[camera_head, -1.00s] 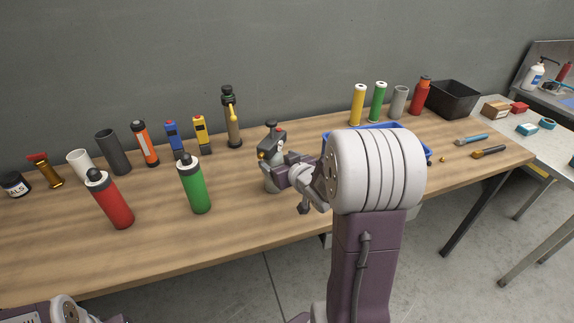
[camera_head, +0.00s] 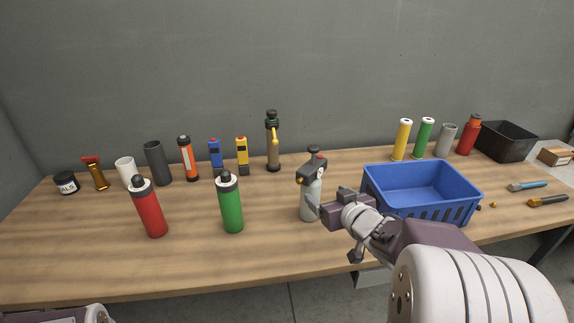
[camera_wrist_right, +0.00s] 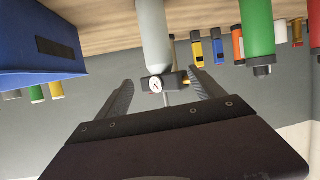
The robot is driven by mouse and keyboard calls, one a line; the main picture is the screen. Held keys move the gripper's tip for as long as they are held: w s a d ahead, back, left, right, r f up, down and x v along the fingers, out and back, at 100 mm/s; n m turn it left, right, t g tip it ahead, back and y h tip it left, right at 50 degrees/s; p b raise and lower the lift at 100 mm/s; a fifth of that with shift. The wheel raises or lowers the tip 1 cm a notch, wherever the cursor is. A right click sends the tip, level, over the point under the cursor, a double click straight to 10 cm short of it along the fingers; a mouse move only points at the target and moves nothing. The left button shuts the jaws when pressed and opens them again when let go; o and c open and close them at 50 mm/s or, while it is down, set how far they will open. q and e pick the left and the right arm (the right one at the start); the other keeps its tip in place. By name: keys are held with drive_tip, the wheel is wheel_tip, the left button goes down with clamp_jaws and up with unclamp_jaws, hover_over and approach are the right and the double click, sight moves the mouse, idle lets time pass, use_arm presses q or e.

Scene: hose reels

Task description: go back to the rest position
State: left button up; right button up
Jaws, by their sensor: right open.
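My right gripper (camera_head: 322,207) is at the grey bottle with a dark head and a round gauge (camera_head: 311,196), at its right side in the head view. The bottle stands upright on the wooden table (camera_head: 250,262). In the right wrist view my right gripper (camera_wrist_right: 160,80) is open, with one finger on each side of the bottle's gauge end (camera_wrist_right: 155,50); contact cannot be told. That view is upside down. Of my left arm only a part shows at the bottom left of the head view; its gripper is out of view.
A blue basket (camera_head: 421,190) stands right of the bottle, behind my right arm. A green bottle (camera_head: 231,205) and a red bottle (camera_head: 150,210) stand to the left. Several tubes and tools line the back. The table front between green and grey bottles is clear.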

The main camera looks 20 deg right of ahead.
drive_tip(key=s+a+f+g+p, duration=0.2)
drive_tip(key=f, duration=0.1)
drive_tip(key=s+a+f+g+p, duration=0.2)
drive_tip(key=a+g, duration=0.1)
drive_tip(key=s+a+f+g+p, duration=0.2)
drive_tip(key=f+g+p, duration=0.1)
drive_tip(key=shift+s+a+f, duration=0.2)
drive_tip(key=shift+a+f, duration=0.05)
drive_tip(key=shift+f, duration=0.05)
drive_tip(key=s+a+f+g+y+p, duration=0.1)
drive_tip(key=s+a+f+g, duration=0.1)
drive_tip(key=s+a+g, duration=0.2)
drive_tip(key=s+a, duration=0.2)
drive_tip(key=s, duration=0.2)
drive_tip(key=shift+a+f+n+g+y, duration=0.3)
drive_tip(key=shift+a, duration=0.1)
